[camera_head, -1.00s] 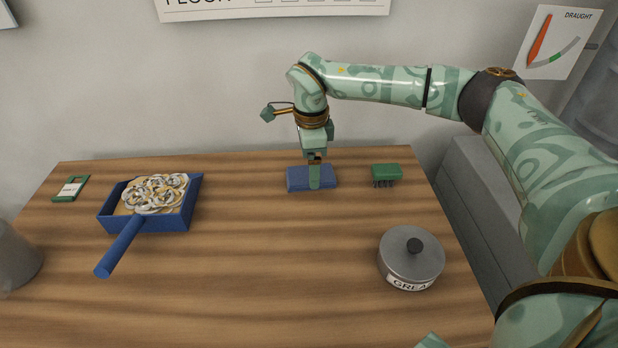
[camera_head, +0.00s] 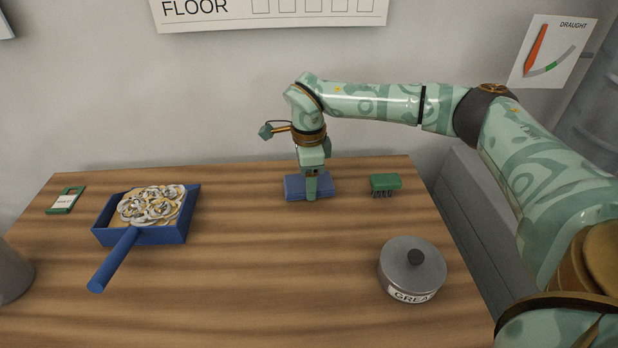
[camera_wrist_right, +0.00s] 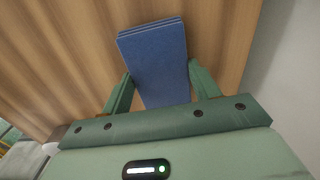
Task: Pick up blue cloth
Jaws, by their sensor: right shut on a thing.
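The blue cloth (camera_head: 325,187) is a flat folded pad on the wooden table, near its back edge. It also shows in the right wrist view (camera_wrist_right: 155,58), lying between the two green fingers. My right gripper (camera_head: 311,190) reaches down onto the cloth from above and is shut on it. In the right wrist view the fingers (camera_wrist_right: 155,88) touch or nearly touch the cloth's two long sides. I cannot see a gap under the cloth. My left gripper is not in view.
A blue dustpan (camera_head: 166,235) holding pale curled shavings stands at the left. A green brush (camera_head: 385,184) lies just right of the cloth. A grey lidded tin (camera_head: 411,271) is at the front right. A green tag (camera_head: 66,200) lies far left. The table's middle is clear.

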